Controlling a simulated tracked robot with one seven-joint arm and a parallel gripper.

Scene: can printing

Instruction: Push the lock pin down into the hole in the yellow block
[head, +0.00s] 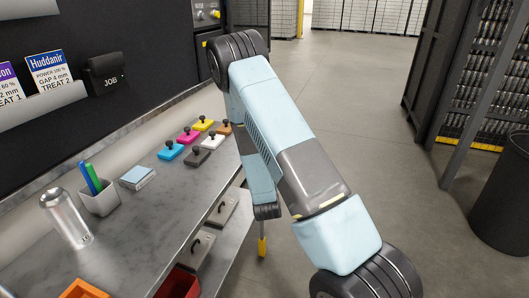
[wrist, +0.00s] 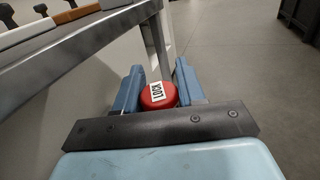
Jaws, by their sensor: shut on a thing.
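In the wrist view my gripper (wrist: 158,84) has its two blue fingers on either side of a round red cap marked LOCK, the lock pin (wrist: 158,95). It is shut on this cap. The pin's shaft below the cap is hidden, and so is any hole under it. In the head view a small yellow piece (head: 262,246) shows low beside my arm, under a thin grey upright. I cannot tell whether it is the yellow block. My gripper and the pin do not show clearly in the head view.
A grey workbench (head: 155,215) runs along the left, with a can (head: 67,218), a pen cup (head: 100,198) and several coloured pads with black knobs. Its edge and leg (wrist: 167,40) are close to my gripper in the wrist view. Open floor lies to the right.

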